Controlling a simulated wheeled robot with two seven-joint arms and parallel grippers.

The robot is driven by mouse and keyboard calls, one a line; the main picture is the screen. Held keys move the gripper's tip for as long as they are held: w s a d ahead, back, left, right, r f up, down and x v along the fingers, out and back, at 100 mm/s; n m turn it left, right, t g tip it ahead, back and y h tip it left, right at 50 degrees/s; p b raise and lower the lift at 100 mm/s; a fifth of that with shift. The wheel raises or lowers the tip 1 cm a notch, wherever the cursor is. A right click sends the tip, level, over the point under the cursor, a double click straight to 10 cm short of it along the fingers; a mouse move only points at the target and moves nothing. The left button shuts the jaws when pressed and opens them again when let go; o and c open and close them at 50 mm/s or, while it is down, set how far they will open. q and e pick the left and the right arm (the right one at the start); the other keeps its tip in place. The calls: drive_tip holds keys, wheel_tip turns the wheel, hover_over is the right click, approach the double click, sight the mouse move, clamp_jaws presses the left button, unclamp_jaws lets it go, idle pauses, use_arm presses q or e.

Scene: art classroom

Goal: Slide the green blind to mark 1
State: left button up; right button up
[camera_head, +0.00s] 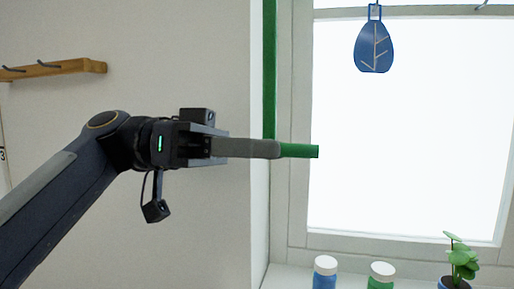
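The green blind (269,70) shows as a narrow upright green strip along the left side of the window, running from the top edge of the view down to my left gripper's fingers. My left gripper (278,149) lies level across the strip's lower end, its fingers together. A short green bar (300,151) sticks out to the right from between the fingertips. The fingers hide where the bar and strip meet. Mark 1 cannot be made out. My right gripper is not in view.
A bright window (400,130) fills the right side. A blue leaf ornament (374,47) hangs before it. A blue jar (325,280), a green jar (381,282) and a potted plant (461,262) stand on the sill. A wooden peg rail (50,69) is on the left wall.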

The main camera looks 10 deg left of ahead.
use_arm(q)
drive_tip(key=shift+o, duration=1)
drive_tip(key=a, duration=0.8)
drive_tip(key=shift+w, duration=0.15)
